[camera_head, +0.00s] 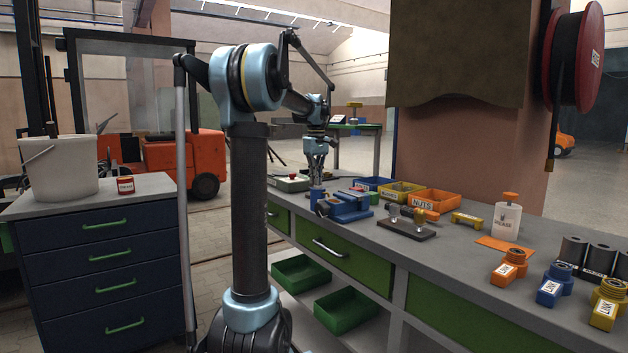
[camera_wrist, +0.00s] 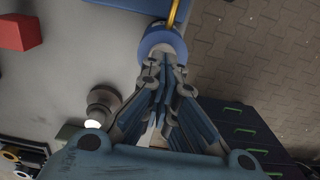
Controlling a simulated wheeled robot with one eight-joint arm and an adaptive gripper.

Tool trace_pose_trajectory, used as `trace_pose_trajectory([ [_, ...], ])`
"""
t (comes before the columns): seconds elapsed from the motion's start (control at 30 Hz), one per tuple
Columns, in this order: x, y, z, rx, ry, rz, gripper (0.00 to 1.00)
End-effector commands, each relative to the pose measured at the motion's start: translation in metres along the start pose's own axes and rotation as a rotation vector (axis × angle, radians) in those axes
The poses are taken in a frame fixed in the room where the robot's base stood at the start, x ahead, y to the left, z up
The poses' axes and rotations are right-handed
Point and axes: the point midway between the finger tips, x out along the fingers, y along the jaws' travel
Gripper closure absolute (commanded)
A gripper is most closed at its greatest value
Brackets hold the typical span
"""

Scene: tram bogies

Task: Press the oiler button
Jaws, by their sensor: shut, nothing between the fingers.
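My gripper (camera_head: 317,180) points down over the near edge of the workbench, its fingers together and empty. Just below the fingertips is a small blue cylinder (camera_head: 316,194), which looks like the oiler. In the wrist view my fingertips (camera_wrist: 163,66) overlap the near side of this round blue body (camera_wrist: 160,38), and a thin yellow part (camera_wrist: 176,14) stands out from it. I cannot tell whether the fingers touch it. The button itself is not clearly visible, as the fingers cover part of the blue body.
Blue (camera_head: 372,184), yellow (camera_head: 401,193) and orange (camera_head: 434,202) bins stand behind. A white pump bottle (camera_head: 507,221) is farther right.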

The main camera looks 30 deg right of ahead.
Motion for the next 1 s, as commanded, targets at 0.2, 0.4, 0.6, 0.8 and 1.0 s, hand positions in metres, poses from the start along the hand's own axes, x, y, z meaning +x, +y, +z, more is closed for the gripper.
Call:
trace_pose_trajectory([
  [0.2, -0.017, -0.003, -0.002, -0.003, 0.000, 0.000, 1.00],
  [0.4, -0.053, -0.003, -0.003, -0.004, -0.001, 0.000, 1.00],
  [0.6, -0.092, -0.003, -0.003, -0.005, -0.001, 0.000, 1.00],
  [0.8, -0.122, -0.004, -0.004, -0.006, -0.001, 0.000, 1.00],
  [1.0, -0.137, -0.005, -0.004, -0.007, -0.001, 0.000, 1.00],
])
